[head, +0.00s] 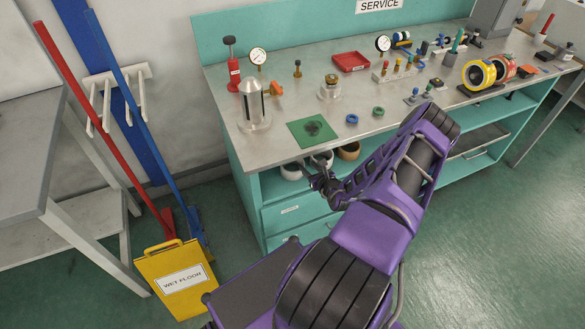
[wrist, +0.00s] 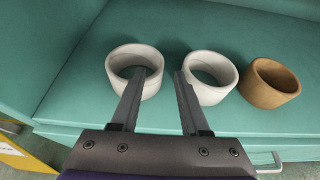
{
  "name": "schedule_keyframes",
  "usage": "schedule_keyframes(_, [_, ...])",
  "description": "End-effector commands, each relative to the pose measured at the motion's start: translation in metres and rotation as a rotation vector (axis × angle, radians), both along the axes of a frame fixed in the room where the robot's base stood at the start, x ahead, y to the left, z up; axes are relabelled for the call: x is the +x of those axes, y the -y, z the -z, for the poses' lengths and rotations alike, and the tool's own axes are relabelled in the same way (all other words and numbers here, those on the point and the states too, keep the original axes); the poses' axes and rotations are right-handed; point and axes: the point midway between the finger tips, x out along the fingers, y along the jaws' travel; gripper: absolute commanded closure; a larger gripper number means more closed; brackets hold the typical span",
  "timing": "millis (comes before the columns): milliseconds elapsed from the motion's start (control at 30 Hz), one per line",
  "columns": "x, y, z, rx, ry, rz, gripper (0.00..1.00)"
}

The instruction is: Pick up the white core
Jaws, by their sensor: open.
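Two pale ring-shaped cores stand on the teal shelf under the bench: a left white core (wrist: 116,84) and a middle white core (wrist: 212,96). I cannot tell which one the task means. My gripper (wrist: 160,71) is open and empty. Its left finger overlaps the left core's opening and front wall; its right finger lies over the middle core's left edge. The left core's right wall shows between the fingers. Contact cannot be told. In the head view my gripper (head: 326,183) is beside the shelf.
A brown core (wrist: 268,96) stands right of the white ones on the shelf (wrist: 75,105). The bench top (head: 280,140) above carries a green mat (head: 298,136), gauges and tape rolls. A yellow wet-floor sign (head: 176,280) stands left of the bench.

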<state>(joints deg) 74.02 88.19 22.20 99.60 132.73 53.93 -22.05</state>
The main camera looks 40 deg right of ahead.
Motion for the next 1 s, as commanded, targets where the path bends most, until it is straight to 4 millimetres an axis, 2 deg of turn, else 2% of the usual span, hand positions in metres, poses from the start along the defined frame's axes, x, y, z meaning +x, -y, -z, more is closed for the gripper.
schedule_keyframes(300, [0.039,0.012,0.017,0.000,0.001,0.000,0.55])
schedule_keyframes(600, [0.044,0.013,0.017,0.000,0.001,0.000,0.55])
schedule_keyframes(800, [0.044,0.013,0.017,0.000,0.001,0.000,0.91])
schedule_keyframes(867, [0.044,0.013,0.018,0.000,0.001,0.000,1.00])
schedule_keyframes(1000, [0.043,0.013,0.018,0.000,0.000,0.000,1.00])
